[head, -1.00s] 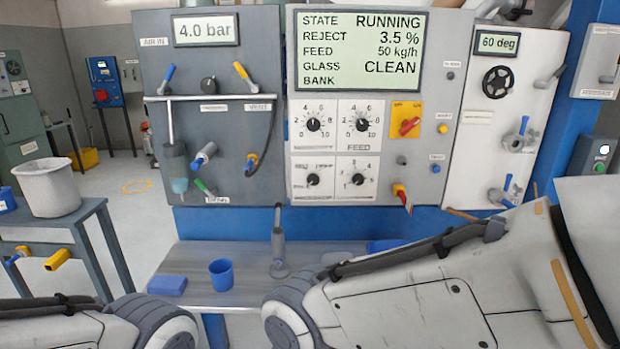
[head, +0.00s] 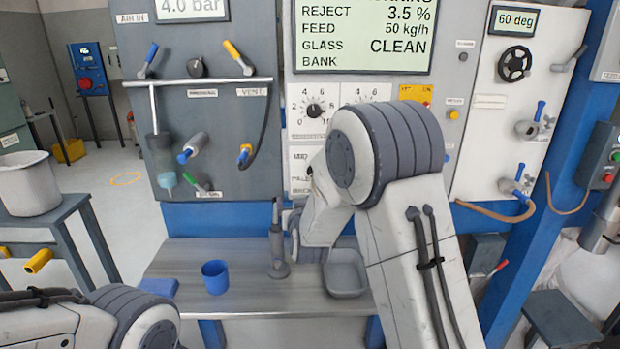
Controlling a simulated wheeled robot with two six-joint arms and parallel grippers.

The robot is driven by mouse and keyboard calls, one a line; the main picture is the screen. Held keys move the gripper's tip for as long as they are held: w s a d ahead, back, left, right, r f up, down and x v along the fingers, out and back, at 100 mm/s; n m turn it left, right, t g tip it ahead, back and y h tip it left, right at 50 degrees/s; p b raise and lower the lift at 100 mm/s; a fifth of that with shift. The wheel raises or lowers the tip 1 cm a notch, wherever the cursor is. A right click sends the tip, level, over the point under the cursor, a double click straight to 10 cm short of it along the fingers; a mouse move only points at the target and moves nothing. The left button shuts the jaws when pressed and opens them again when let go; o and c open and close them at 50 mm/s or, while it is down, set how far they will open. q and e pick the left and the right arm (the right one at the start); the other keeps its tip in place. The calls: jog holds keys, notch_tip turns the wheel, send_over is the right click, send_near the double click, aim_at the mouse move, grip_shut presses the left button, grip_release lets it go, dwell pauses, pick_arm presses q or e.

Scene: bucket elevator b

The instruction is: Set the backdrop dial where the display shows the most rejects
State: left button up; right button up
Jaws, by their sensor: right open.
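The display (head: 362,60) at top centre reads REJECT 3.5 %, FEED 50 kg/h and GLASS CLEAN; its top line is cut off. Below it, a white dial panel carries a black numbered dial (head: 315,110) at upper left; its small label is not readable. The dial to its right is mostly behind my right arm, and the lower dials are largely hidden too, so I cannot tell which is the backdrop dial. My right gripper (head: 295,228) is low in front of the panel, above the bench, partly hidden by my wrist; it is open and holds nothing visible. My left gripper is out of view.
The bench (head: 222,258) holds a blue cup (head: 216,277), a blue block (head: 158,287), an upright grey tool (head: 277,245) and a grey tray (head: 345,272). Valves and a hose are on the left panel (head: 225,100). A white panel (head: 490,130) with a handwheel stands right.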

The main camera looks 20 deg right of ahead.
jog(key=w+d+r+m+t+h+p, duration=0.1)
jog(key=w+d+h+p, duration=0.1)
jog(key=w+d, duration=0.7)
jog(key=shift+w+t+h+p, duration=0.35)
jog(key=shift+w+t+h, duration=0.05)
jog(key=shift+w, duration=0.8)
grip_shut()
jog(key=shift+m, duration=0.3)
